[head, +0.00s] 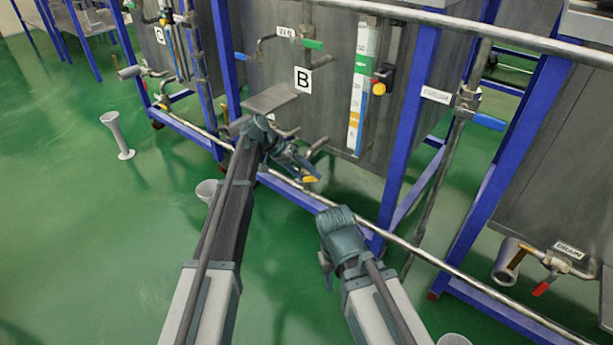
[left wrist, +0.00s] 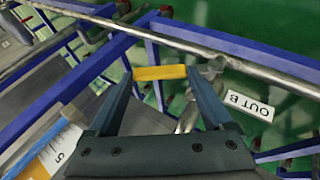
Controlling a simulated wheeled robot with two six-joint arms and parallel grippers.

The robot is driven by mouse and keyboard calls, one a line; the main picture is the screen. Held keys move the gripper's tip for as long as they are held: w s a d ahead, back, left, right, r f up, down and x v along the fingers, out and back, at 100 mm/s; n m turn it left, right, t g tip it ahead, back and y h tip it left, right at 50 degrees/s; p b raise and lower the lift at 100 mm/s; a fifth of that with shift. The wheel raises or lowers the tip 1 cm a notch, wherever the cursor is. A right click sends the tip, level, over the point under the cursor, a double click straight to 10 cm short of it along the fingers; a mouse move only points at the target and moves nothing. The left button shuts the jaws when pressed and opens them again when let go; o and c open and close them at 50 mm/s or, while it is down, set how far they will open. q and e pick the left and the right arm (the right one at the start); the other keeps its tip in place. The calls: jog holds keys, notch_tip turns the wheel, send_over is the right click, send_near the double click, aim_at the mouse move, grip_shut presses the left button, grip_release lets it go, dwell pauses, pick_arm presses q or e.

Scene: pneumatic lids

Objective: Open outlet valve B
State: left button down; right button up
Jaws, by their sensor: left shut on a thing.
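The tank marked B (head: 303,80) stands at the centre of the head view. The yellow handle of outlet valve B (head: 310,179) shows low in front of it. My left gripper (head: 304,168) is at this handle. In the left wrist view the yellow handle (left wrist: 160,72) lies crosswise between the two fingertips, and the gripper is shut on it. A white "OUT B" label (left wrist: 249,106) is to the right of the handle there. The valve body is mostly hidden. My right gripper (head: 327,283) hangs low, pointing away, apart from the valve; its fingers are hardly visible.
A long metal pipe (head: 400,243) and blue frame rails run in front of the tank. Open green floor (head: 70,240) lies to the left.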

dwell(0.3)
pick_arm(q)
grip_release()
jog(key=p+v, duration=1)
jog(key=v, duration=0.3)
jog(key=shift+a+r, duration=0.25)
jog(key=shift+a, duration=0.05)
jog(key=shift+c, duration=0.2)
